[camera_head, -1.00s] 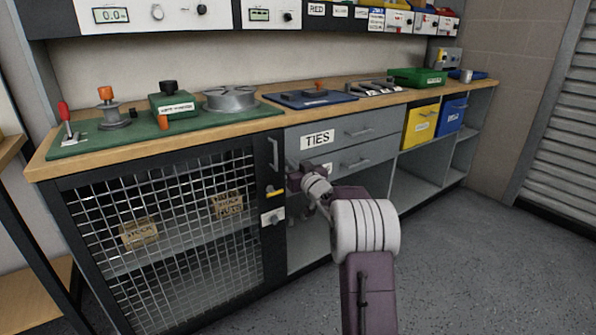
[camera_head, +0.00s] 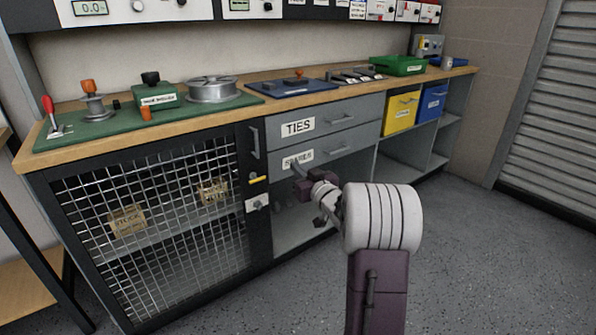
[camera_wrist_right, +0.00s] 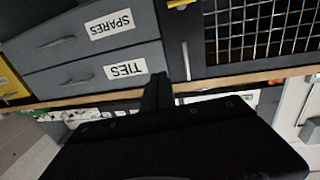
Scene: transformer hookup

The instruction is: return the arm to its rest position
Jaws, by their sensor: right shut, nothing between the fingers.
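My right arm reaches from the bottom of the head view toward the bench. Its right gripper (camera_head: 298,170) is shut and empty in front of the lower grey drawer, and its tip overlaps the picture of the SPARES label (camera_head: 298,160). I cannot tell the exact gap to the drawer. In the right wrist view the closed dark fingers (camera_wrist_right: 157,92) point toward the drawer fronts, with the TIES label (camera_wrist_right: 125,68) and SPARES label (camera_wrist_right: 111,25) upside down. My left gripper is not in view.
The wooden bench top (camera_head: 240,103) carries a green board (camera_head: 100,133), a blue tray (camera_head: 293,86) and a green box (camera_head: 398,66). A mesh cabinet door (camera_head: 150,240) is left of the arm. Yellow (camera_head: 401,112) and blue (camera_head: 432,101) bins sit right. The floor (camera_head: 480,260) at right is clear.

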